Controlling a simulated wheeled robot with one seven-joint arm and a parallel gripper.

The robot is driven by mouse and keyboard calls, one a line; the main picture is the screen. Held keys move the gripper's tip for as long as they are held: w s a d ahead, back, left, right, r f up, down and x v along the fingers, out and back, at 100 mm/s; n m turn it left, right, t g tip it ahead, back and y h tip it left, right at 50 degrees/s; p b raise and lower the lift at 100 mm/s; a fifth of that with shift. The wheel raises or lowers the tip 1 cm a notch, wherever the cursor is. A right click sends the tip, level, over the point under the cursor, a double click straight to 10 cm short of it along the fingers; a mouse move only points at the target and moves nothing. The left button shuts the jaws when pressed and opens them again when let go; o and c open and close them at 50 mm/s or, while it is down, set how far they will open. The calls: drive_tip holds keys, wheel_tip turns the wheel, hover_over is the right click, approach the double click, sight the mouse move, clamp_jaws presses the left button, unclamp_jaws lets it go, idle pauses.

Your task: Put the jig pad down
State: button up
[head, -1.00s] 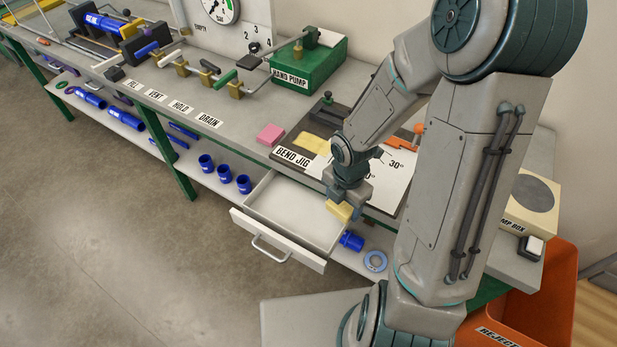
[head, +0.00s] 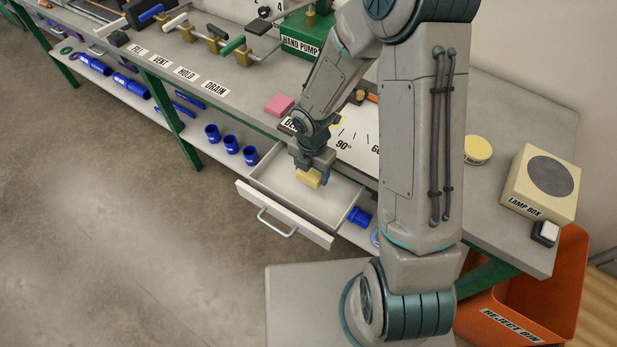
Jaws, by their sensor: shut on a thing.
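My gripper (head: 312,172) points down and is shut on a pale yellow block, which I take to be the jig pad (head: 308,180). It is over the open drawer (head: 268,183), near the drawer's back right part. Whether the pad touches the drawer floor I cannot tell. The visible drawer floor is bare. The bend jig (head: 362,140), with its white angle scale, lies on the bench behind; my arm hides much of it.
A pink block (head: 279,105) lies on the bench left of the jig. A blue fitting (head: 359,216) is on the shelf right of the drawer. A yellow round thing (head: 478,149) and the lamp box (head: 541,184) stand at right, above the orange reject bin (head: 568,275).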

sight(309, 178)
drive_tip(key=shift+w+a+f, duration=0.25)
drive_tip(key=shift+a+f, duration=0.1)
drive_tip(key=shift+a, duration=0.05)
drive_tip(key=shift+f, duration=1.95)
drive_tip(key=shift+f, duration=0.25)
drive_tip(key=o, duration=0.9)
drive_tip(key=shift+r, duration=0.1)
drive_tip(key=shift+r, duration=0.1)
